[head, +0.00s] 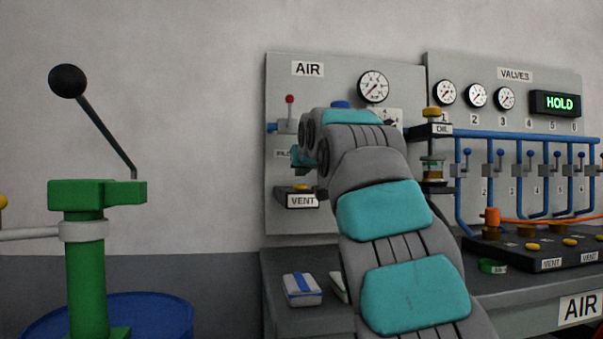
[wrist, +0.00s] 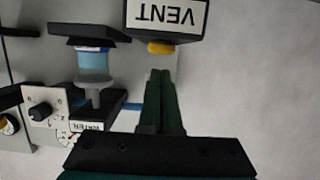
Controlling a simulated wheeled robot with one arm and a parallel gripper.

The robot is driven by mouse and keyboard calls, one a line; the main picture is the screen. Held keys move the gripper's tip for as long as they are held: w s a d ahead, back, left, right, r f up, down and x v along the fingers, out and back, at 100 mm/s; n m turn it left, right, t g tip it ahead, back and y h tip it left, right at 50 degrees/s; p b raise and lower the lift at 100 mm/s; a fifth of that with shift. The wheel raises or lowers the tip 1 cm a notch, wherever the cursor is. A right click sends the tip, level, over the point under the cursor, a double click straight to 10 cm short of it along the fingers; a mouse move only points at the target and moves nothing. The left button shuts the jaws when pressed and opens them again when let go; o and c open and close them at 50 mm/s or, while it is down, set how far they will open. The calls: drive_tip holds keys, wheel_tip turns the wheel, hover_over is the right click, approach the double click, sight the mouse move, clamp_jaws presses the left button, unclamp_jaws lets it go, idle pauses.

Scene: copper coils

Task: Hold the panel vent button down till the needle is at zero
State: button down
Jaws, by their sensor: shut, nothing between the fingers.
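The panel vent is a dark box labelled VENT (head: 302,201) low on the grey AIR panel (head: 285,90), with a yellow button (head: 302,187) on top. In the wrist view the box's label (wrist: 166,14) appears upside down, and the yellow button (wrist: 161,48) shows at its edge. My gripper (wrist: 160,72) is shut and empty, its dark green fingertips close to the button with a small gap in the picture; contact cannot be seen. In the head view my arm hides most of the gripper. The AIR gauge (head: 373,86) shows above my arm; its needle is too small to read.
A red-knobbed lever (head: 290,101) is on the AIR panel. A bench box (head: 530,252) at right carries other yellow buttons and VENT labels. A green post (head: 85,260) stands at left.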

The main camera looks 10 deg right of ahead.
drive_tip(key=v, duration=1.1)
drive_tip(key=shift+w+r+b, duration=0.15)
drive_tip(key=shift+r+b, duration=0.15)
drive_tip(key=shift+r, duration=0.1)
